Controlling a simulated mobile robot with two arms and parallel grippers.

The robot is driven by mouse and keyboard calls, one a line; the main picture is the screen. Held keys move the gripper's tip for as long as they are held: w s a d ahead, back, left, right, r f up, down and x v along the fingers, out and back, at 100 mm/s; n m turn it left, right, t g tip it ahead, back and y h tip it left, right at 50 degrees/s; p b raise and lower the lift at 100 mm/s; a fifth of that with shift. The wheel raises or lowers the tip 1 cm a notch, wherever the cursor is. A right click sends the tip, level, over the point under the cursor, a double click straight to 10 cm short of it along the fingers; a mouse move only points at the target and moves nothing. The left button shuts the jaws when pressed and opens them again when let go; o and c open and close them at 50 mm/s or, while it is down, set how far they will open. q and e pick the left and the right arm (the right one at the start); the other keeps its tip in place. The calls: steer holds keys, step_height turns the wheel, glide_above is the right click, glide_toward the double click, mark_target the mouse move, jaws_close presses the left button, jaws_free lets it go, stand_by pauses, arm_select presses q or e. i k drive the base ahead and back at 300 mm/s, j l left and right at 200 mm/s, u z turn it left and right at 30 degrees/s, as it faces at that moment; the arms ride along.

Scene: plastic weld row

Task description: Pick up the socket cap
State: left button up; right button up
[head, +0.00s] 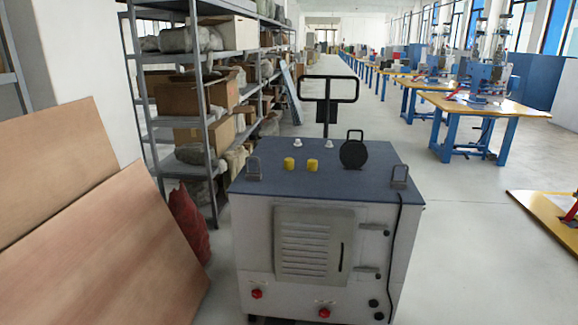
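A white cabinet on a cart (258,222) stands in front of me with a dark blue-grey top (240,180). A black round disc with a loop on it (354,155) stands upright on the right half of the top; it may be the socket cap, but I cannot tell for sure. Two short yellow cylinders (289,163) (313,165) are on the top near its middle. Two small white pieces (298,143) (329,144) are behind them. Neither of my grippers is in view.
A black push handle (328,78) rises behind the cabinet. Grey metal lugs (254,169) (400,176) stand at its front corners. Brown boards (110,260) lean at the left, with loaded shelves (215,90) behind. Blue-legged worktables (475,108) line the right. The floor between is clear.

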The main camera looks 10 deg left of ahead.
mark_target(288, 161)
steer(key=i+j, duration=0.7)
steer(key=i+z, duration=0.05)
steer(key=i, duration=0.05)
